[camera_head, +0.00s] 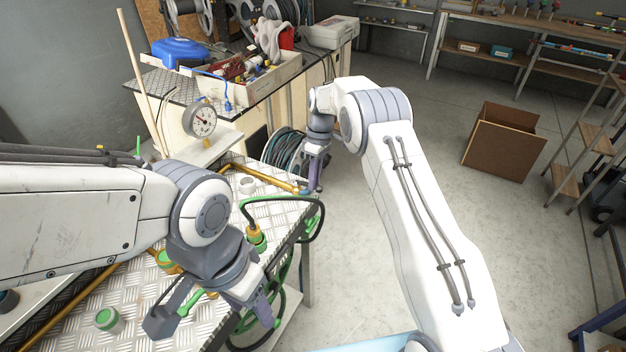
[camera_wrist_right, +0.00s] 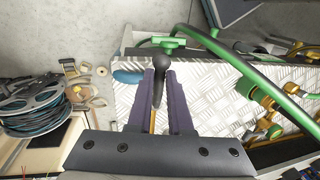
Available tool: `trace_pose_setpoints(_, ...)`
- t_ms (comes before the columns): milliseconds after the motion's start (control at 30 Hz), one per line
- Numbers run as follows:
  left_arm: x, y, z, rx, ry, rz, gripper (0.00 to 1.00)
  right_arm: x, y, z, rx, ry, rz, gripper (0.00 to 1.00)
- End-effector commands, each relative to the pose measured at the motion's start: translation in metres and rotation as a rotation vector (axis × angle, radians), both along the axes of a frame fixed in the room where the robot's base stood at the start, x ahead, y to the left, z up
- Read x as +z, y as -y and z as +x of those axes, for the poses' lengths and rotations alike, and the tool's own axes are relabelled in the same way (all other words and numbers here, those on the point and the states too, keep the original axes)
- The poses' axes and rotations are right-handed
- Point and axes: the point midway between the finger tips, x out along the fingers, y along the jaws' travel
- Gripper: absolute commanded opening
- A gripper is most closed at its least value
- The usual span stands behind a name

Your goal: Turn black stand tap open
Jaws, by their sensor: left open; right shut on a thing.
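In the right wrist view, a black tap piece (camera_wrist_right: 161,68) with a rounded head stands between the fingers of my right gripper (camera_wrist_right: 160,80), which is shut on it. A green bar (camera_wrist_right: 160,43) lies just beyond it. In the head view my right gripper (camera_head: 315,178) is at the far right corner of the metal bench, by the end of a brass pipe (camera_head: 270,179); the tap itself is mostly hidden there. My left gripper (camera_head: 212,312) is open above the front of the bench, with a green-ended fitting (camera_head: 190,302) visible below between its fingers.
The chequer-plate bench (camera_head: 214,218) carries a green-and-black hose (camera_head: 318,215), a brass-and-green connector (camera_head: 256,238) and a green cap (camera_head: 107,319). A pressure gauge (camera_head: 200,121) stands behind. A hose reel (camera_head: 284,152) is close behind my right gripper. Floor to the right is clear around a cardboard box (camera_head: 500,145).

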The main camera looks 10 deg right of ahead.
Motion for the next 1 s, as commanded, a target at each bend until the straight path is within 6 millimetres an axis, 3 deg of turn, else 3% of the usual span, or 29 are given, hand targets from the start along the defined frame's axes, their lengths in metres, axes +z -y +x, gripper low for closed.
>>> trace_pose_setpoints(467,0.0004,0.0000,0.0000,0.000,0.000,0.000,0.56,0.0026,0.0003,0.0038,0.014,0.012,0.001,0.00)
trace_pose_setpoints(500,0.0004,0.0000,0.0000,0.000,0.000,0.000,0.56,0.0026,0.0004,0.0039,0.014,0.013,0.000,0.26)
trace_pose_setpoints(567,0.0004,0.0000,0.0000,0.000,0.000,0.000,0.56,0.0024,0.0005,0.0037,0.014,0.012,0.001,0.48)
trace_pose_setpoints(1000,-0.0033,0.0000,0.0000,0.000,0.000,0.000,0.56,0.0086,0.0021,0.0039,0.012,0.007,0.000,0.48)
